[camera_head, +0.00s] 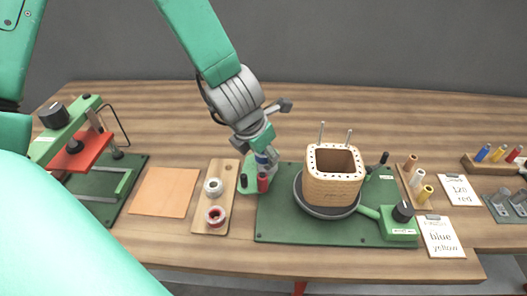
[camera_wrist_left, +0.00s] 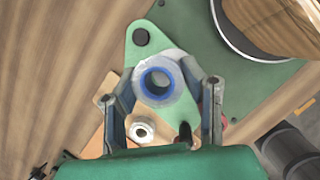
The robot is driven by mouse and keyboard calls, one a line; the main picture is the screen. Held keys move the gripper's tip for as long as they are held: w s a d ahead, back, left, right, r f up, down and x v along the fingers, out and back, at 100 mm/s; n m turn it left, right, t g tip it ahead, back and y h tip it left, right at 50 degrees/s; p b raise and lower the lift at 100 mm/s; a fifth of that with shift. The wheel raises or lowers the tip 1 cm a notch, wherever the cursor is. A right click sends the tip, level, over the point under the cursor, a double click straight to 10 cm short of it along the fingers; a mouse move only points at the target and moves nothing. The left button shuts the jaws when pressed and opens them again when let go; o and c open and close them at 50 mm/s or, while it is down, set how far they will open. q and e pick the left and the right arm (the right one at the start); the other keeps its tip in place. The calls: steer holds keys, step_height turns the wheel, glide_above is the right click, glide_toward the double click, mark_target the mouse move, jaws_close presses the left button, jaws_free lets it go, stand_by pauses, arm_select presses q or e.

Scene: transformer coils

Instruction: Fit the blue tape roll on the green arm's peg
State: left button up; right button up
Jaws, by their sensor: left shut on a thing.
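My left gripper (camera_head: 263,150) reaches down over the left end of the green coil-winding board. In the left wrist view its two fingers (camera_wrist_left: 160,92) are shut on the blue tape roll (camera_wrist_left: 157,82), a pale ring with a blue core. The roll shows only partly at the fingertips in the head view (camera_head: 262,160). Below it lies the green arm (camera_head: 249,166), a flat plate with a dark round spot (camera_wrist_left: 140,36) at one end and a black knob (camera_wrist_left: 183,134) near the other. The peg is not clearly visible; I cannot tell whether the roll is around it. My right gripper is not in view.
The tan slotted coil former (camera_head: 333,185) stands on the green board (camera_head: 275,228), right of my gripper. A red spool (camera_head: 263,183) stands close below the gripper. A wooden tray (camera_head: 228,172) with two rolls and an orange sheet (camera_head: 164,192) lie left. Bare table lies behind.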

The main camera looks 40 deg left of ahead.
arm_select(q)
steer(key=shift+d+r+p, duration=0.25)
steer(key=shift+p, duration=0.05)
steer(key=shift+d+r, duration=0.15)
steer(key=shift+d, duration=0.3)
steer(key=shift+a, duration=0.15)
steer(key=shift+a+f, duration=0.2)
steer(key=shift+f, duration=0.1)
steer(key=shift+d+f, duration=0.1)
steer(key=shift+d, duration=0.05)
stand_by(0.4)
steer(key=shift+d+f+b, duration=0.1)
steer(key=shift+f+b, duration=0.35)
steer(key=shift+b, duration=0.15)
steer(key=shift+f, duration=0.15)
